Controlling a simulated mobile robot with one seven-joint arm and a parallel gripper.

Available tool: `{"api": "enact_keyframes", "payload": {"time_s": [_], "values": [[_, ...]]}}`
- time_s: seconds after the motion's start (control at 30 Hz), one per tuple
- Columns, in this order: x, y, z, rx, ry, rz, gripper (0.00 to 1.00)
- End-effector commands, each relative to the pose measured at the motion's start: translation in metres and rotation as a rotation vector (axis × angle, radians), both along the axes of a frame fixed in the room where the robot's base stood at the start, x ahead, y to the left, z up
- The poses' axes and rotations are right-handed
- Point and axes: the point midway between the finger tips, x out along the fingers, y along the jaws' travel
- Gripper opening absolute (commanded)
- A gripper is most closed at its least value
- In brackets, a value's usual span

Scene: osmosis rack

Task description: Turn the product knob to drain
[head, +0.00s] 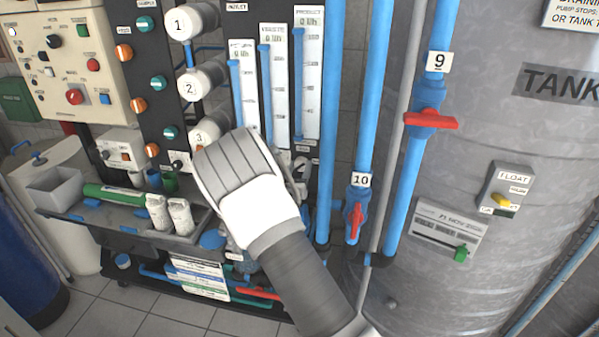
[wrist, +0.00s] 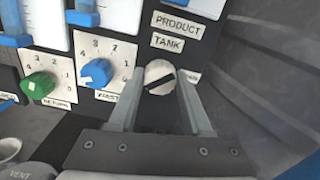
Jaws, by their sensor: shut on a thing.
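The product knob (wrist: 158,72) is a round pale knob with a black line across it. It sits below the PRODUCT label (wrist: 178,25) and the TANK label (wrist: 167,43) in the wrist view. A label to its right, partly behind a finger, shows only its last letters. The black line slants from lower left to upper right; I cannot tell which end points. My gripper (wrist: 160,80) is shut on the knob, one finger on each side. In the head view my arm and hand hide most of this spot.
A blue knob (wrist: 97,73) and a green knob (wrist: 38,86) on numbered dials are left of my gripper. In the head view, blue pipes with red valve handles (head: 431,120) and a large grey tank (head: 500,135) stand to the right. A tray with bottles (head: 180,216) is at left.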

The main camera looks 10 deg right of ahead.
Motion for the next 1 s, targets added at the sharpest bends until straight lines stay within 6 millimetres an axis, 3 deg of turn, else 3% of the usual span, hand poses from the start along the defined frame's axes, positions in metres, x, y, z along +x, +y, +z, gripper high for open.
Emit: {"api": "enact_keyframes", "payload": {"time_s": [0.6,1.0], "values": [[-0.0004,-0.0009,-0.0053,0.510,-0.214,0.000,0.00],[-0.0004,-0.0002,-0.0027,0.684,-0.282,0.001,0.00]]}}
